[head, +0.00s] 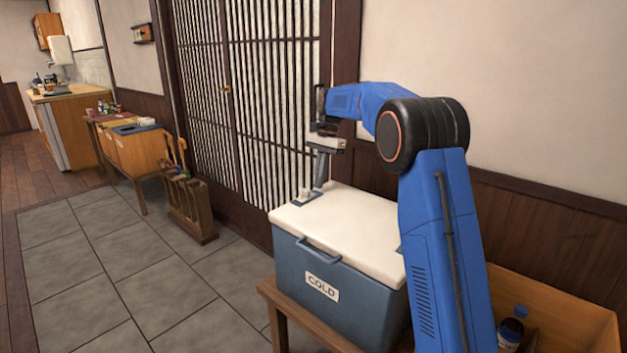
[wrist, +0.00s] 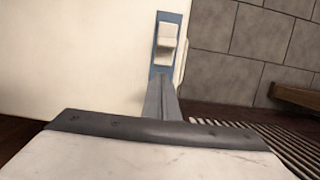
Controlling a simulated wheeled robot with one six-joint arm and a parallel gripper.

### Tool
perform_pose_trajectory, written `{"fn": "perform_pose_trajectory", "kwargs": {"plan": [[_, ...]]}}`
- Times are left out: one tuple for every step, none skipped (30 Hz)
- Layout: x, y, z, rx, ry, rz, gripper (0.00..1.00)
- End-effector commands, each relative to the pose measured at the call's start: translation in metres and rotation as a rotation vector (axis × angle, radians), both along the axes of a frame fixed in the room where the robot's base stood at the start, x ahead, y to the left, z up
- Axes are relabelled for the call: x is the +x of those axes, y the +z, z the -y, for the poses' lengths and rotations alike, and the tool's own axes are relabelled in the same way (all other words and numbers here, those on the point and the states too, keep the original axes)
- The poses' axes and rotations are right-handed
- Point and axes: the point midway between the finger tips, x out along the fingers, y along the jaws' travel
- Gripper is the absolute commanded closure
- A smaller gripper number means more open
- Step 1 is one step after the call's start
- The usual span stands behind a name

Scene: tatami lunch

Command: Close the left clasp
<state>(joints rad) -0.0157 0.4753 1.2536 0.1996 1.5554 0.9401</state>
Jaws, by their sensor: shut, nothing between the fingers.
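The cooler (head: 290,264) is a blue box with a white lid (head: 345,222), a front handle and a COLD label. Its lid lies down on the box. The left clasp (head: 304,195) is a small white lever on a blue-grey plate at the lid's left edge. In the head view the lever seems to stand up from the plate; it also shows in the wrist view (wrist: 166,42). My gripper (head: 319,185) points down just behind the clasp, its fingers shut and empty. Whether the fingertips touch the lid or plate, I cannot tell. My arm hides most of the lid's right side.
The cooler stands on a wooden table (head: 283,312). An orange-brown crate (head: 575,300) with a bottle (head: 512,328) is at the right. A slatted door (head: 250,90) and wall stand close behind. A wooden rack (head: 190,208) stands at the left. The tiled floor is open at the front left.

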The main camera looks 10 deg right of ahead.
Motion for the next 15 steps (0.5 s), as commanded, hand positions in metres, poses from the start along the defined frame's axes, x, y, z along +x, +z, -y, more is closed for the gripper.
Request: {"fn": "perform_pose_trajectory", "kwargs": {"plan": [[0.001,0.007,0.003,0.000,0.000,0.004,1.00],[0.003,0.013,0.004,0.000,0.000,0.005,1.00],[0.004,0.020,0.005,-0.001,0.000,0.004,1.00],[0.005,0.025,0.006,0.000,0.000,0.005,1.00],[0.005,0.030,0.007,-0.001,-0.001,0.004,1.00],[0.007,0.037,0.009,0.000,-0.001,0.005,1.00],[0.007,0.042,0.010,0.000,-0.001,0.005,1.00],[0.008,0.047,0.011,-0.001,-0.001,0.004,1.00],[0.009,0.054,0.013,-0.001,-0.002,0.005,1.00],[0.010,0.059,0.014,-0.001,-0.002,0.004,1.00],[0.011,0.064,0.015,-0.001,-0.002,0.005,1.00],[0.012,0.070,0.016,-0.001,-0.002,0.004,1.00],[0.012,0.074,0.017,-0.001,-0.002,0.004,1.00],[0.013,0.078,0.018,-0.001,-0.002,0.004,1.00],[0.013,0.083,0.019,-0.001,0.000,0.003,1.00]]}}
